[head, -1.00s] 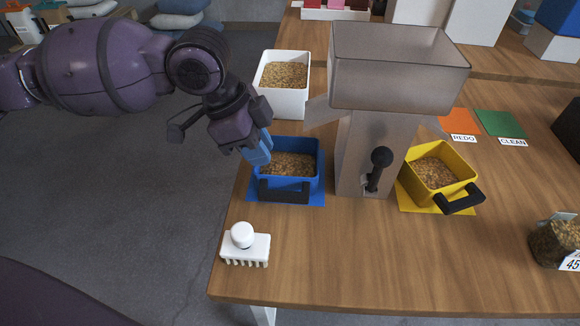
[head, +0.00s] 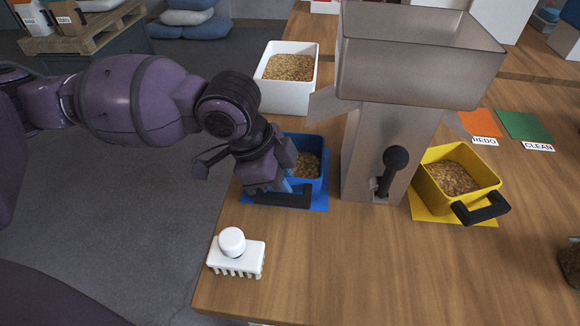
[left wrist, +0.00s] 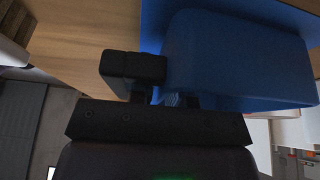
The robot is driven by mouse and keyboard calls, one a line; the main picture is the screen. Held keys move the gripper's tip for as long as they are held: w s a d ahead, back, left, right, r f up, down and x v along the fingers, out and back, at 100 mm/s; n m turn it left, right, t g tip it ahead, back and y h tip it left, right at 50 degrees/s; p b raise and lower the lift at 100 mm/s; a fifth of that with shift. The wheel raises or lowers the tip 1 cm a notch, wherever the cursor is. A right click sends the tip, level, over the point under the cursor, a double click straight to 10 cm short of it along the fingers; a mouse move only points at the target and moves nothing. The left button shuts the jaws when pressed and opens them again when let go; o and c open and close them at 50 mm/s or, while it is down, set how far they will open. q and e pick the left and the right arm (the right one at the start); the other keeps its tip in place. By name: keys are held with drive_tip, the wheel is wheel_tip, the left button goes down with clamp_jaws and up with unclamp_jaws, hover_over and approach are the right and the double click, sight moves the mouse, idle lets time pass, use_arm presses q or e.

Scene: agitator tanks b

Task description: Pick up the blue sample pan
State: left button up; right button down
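The blue sample pan (head: 312,186) sits on a blue mat (head: 322,203) at the table's left edge, with grain inside. Its black handle (head: 285,199) faces the front of the table. My left gripper (head: 284,187) is down at the handle and the pan's front left, covering part of the pan. In the left wrist view the blue pan (left wrist: 240,60) and its black handle (left wrist: 133,68) are very close to the gripper (left wrist: 158,97). The fingertips are mostly hidden there, so I cannot tell whether they grip the handle. My right gripper is not in view.
A grey hopper with a black lever (head: 390,170) stands just right of the pan. A white bin of grain (head: 285,98) is behind it. A yellow pan (head: 432,190) sits right of the hopper. A white brush (head: 236,252) lies in front.

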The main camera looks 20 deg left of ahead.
use_arm(q)
clamp_jaws()
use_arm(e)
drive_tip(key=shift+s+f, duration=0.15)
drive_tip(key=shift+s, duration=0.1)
use_arm(q)
drive_tip(key=shift+r, duration=0.2)
